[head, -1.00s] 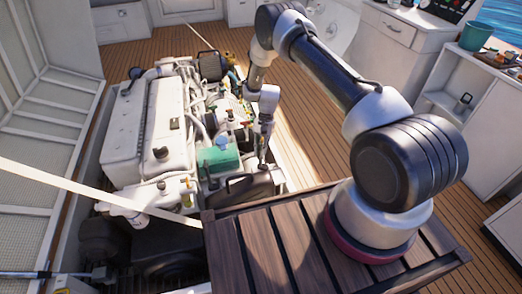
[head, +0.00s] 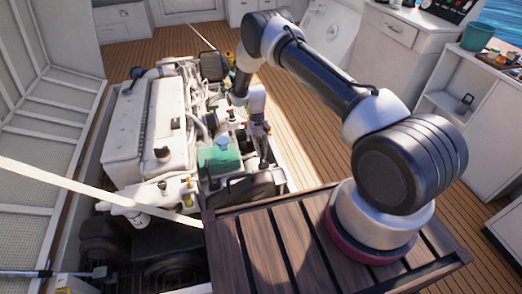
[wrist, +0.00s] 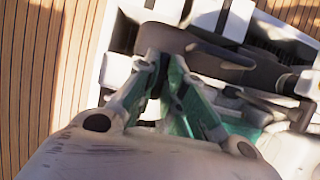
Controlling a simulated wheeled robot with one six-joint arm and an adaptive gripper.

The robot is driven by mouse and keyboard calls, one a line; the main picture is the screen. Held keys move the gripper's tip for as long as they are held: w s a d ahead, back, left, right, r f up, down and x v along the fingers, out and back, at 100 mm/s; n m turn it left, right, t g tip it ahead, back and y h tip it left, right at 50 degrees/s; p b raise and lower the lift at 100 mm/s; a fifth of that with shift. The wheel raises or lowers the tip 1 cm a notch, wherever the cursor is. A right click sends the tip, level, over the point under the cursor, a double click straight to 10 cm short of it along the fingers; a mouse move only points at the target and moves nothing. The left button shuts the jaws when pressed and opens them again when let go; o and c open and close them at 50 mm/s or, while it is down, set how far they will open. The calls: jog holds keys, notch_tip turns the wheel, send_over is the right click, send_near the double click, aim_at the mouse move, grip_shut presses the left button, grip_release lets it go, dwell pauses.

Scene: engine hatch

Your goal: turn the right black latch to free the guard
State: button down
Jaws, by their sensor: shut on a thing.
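My gripper (wrist: 169,64) is shut on a small dark piece between its fingertips, which looks like the right black latch (wrist: 161,76). The fingers hide most of it. The dark guard (wrist: 190,38) lies just beyond the fingertips in the wrist view, a rounded bar running to the right. In the head view my gripper (head: 264,163) points down at the right front of the white engine (head: 130,125), beside the dark curved guard (head: 250,188). The latch itself is too small to make out there.
A green part (head: 219,160) sits close left of my gripper. Hoses and fittings crowd the engine top. A pale strap (head: 95,188) crosses the front left of the hatch. Wooden deck (head: 315,150) lies open to the right.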

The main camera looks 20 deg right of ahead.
dwell(0.4)
jog(key=c, duration=1.5)
grip_release()
jog(key=v, duration=1.2)
